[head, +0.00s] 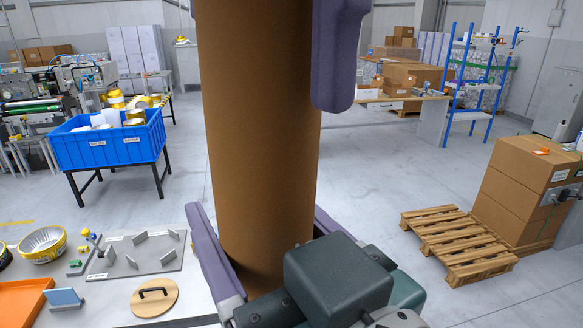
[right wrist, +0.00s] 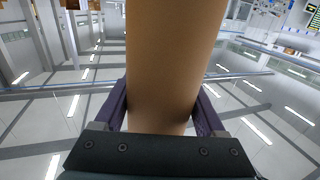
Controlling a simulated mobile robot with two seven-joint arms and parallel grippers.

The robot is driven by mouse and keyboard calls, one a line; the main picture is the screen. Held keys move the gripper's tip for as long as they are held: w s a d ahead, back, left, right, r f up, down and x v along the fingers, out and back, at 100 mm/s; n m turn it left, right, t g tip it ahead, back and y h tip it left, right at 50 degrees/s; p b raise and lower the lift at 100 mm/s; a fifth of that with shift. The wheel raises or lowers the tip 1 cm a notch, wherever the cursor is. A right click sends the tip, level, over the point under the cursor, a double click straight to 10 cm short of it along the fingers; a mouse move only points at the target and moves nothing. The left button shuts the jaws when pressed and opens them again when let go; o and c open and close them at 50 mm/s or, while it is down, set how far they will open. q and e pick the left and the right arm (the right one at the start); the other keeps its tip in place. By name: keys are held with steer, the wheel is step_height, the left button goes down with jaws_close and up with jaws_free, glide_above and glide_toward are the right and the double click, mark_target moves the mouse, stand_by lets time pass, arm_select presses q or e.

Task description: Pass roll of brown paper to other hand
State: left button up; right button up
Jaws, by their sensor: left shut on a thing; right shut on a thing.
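The roll of brown paper (head: 262,150) stands nearly upright and close to me in the head view, its top cut off by the frame. In the right wrist view the roll (right wrist: 172,60) lies between the right gripper's fingers (right wrist: 162,95), one on each side.
A blue bin (head: 105,145) on a stand is at the left. A table at lower left holds an orange tray (head: 22,302), a metal plate (head: 135,255) and a round wooden lid (head: 154,297). A wooden pallet (head: 460,243) and stacked cartons (head: 520,195) stand at right. Open floor lies between.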

arm_select(q)
steer(key=shift+d, duration=0.1)
arm_select(e)
steer(key=shift+a+r, duration=0.1)
steer(key=shift+r, duration=0.05)
jaws_close()
arm_select(q)
steer(key=o, duration=1.1)
steer(key=shift+c, duration=0.2)
steer(key=shift+r, duration=0.1)
